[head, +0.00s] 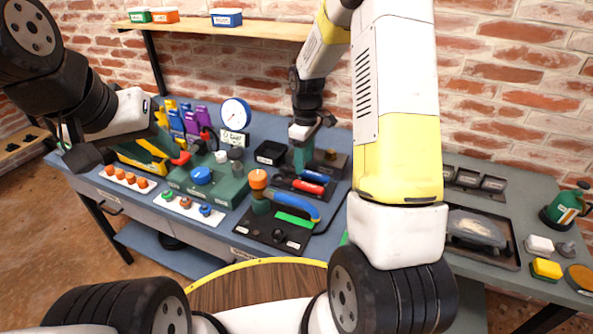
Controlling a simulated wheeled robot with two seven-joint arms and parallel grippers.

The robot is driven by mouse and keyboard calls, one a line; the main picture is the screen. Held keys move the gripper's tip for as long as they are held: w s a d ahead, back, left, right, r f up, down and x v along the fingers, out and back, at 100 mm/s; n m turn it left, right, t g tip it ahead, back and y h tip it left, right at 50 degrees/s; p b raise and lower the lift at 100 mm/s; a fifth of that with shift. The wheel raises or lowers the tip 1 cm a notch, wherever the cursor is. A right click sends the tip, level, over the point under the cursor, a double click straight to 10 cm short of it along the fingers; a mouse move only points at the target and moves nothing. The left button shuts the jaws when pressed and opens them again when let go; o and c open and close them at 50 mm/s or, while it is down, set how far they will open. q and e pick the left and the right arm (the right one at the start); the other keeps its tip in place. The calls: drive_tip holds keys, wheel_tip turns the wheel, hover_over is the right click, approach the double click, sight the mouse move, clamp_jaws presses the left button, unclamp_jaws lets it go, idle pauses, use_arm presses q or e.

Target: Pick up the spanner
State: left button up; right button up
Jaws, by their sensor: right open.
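No spanner can be made out for certain. Several tools, one with a red handle (309,187) and one with a blue handle (313,176), lie in a dark tray on the bench, partly hidden by my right gripper. My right gripper (302,168) points down over the back of this tray, open, its fingers small in view. Whether it touches a tool cannot be told. My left gripper (165,152) is at the left, above the bench near yellow and red tools (145,160); its fingers are hard to separate from what is behind.
The blue bench (245,240) carries a green box with a blue knob (201,176), a pressure gauge (236,114) and a black board with an orange-topped valve and blue handle (290,204). A shelf (215,29) is above.

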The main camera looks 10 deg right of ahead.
sight(304, 183)
wheel_tip(304, 183, down, 9)
drive_tip(key=shift+s+r, duration=0.1)
drive_tip(key=shift+r, duration=0.05)
clamp_jaws()
idle(0.5)
